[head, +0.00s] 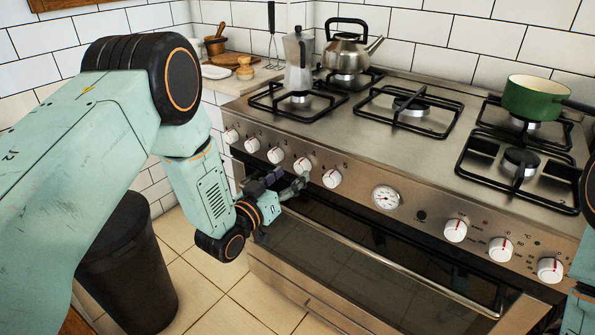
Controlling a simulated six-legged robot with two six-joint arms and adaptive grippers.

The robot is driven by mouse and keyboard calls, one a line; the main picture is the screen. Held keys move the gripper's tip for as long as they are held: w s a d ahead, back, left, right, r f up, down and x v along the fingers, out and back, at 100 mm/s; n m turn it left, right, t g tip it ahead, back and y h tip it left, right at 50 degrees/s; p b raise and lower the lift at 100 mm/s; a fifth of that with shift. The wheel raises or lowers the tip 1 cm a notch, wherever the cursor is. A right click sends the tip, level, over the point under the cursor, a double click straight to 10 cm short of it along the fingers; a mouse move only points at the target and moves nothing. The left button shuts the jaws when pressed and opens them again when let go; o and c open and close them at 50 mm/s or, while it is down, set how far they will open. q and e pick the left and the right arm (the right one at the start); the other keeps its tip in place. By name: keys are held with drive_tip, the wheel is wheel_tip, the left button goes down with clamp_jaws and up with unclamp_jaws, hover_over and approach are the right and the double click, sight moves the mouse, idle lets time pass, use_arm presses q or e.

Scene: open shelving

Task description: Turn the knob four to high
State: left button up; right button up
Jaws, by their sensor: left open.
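A row of white knobs with red marks runs along the front panel of the steel stove. Knob four (302,165), counted from the left, is on the left half of the panel, and its mark is too small to read for a setting. My left gripper (284,182) is open and empty, just below and left of knob four. Its fingers point toward the panel, and I cannot tell whether they touch anything. My right gripper is out of view; only parts of my right arm show at the right edge.
Neighbouring knobs (275,155) and (332,178) sit close on both sides. The oven door handle (400,268) runs below the panel. A moka pot (298,62), a kettle (346,52) and a green pot (538,98) stand on the stove. A black bin (128,265) stands at left.

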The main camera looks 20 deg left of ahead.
sight(299, 168)
use_arm(q)
drive_tip(key=x, duration=0.3)
drive_tip(key=shift+w+f+b, duration=0.25)
drive_tip(key=shift+w+b, duration=0.05)
drive_tip(key=shift+b, duration=0.1)
drive_tip(key=shift+w+d+r, duration=0.1)
drive_tip(key=shift+w+r, duration=0.1)
drive_tip(key=shift+w, duration=0.05)
drive_tip(key=shift+f, duration=0.1)
drive_tip(key=shift+c, duration=0.3)
